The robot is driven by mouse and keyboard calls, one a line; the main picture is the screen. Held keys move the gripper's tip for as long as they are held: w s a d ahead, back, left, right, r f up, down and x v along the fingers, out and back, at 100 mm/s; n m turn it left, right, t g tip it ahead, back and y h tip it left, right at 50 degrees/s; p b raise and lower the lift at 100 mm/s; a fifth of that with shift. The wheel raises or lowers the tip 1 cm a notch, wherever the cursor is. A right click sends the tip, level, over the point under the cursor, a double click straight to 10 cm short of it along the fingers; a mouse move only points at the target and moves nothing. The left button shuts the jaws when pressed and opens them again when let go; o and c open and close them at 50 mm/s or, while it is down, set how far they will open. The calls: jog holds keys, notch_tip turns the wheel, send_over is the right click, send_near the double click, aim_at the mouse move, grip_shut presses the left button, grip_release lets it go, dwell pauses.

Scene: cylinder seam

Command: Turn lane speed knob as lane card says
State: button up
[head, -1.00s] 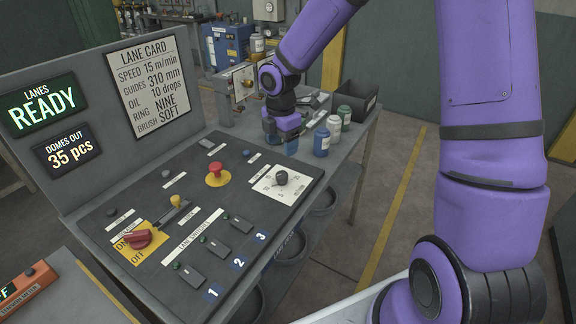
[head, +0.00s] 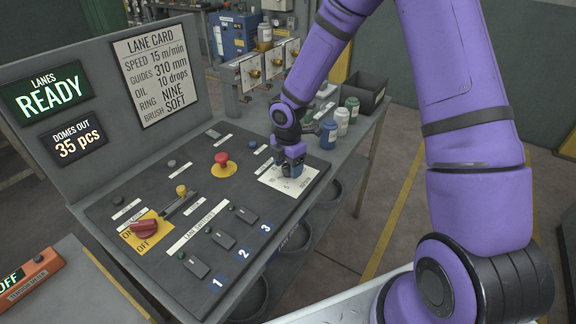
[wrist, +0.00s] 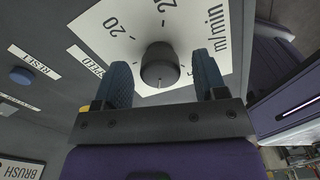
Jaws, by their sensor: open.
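The lane card (head: 152,75) on the upright panel reads SPEED 15 m/min, with guides, oil, ring and brush lines below. The speed knob is hidden behind my gripper in the head view; its white dial plate (head: 285,184) shows around it. A light pointer line on the knob faces the gripper. My gripper (wrist: 163,80) is open, its blue-grey fingers on either side of the knob with gaps. It also shows in the head view (head: 290,167).
The console has a red mushroom button (head: 223,165), a red isolator handle (head: 144,228) on a yellow plate, and several lane switches (head: 222,239). Bottles (head: 343,122) and a dark bin (head: 364,91) stand behind the dial. A blue reset button (wrist: 21,76) is beside it.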

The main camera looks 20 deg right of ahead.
jog(key=shift+f, duration=0.1)
jog(key=shift+c, duration=0.4)
jog(key=c, duration=0.8)
jog(key=shift+c, duration=0.2)
jog(key=shift+m, duration=0.3)
jog(key=m, duration=0.5)
jog(key=shift+m, duration=0.3)
jog(key=m, duration=0.5)
jog(key=shift+m, duration=0.4)
jog(key=o, duration=0.9)
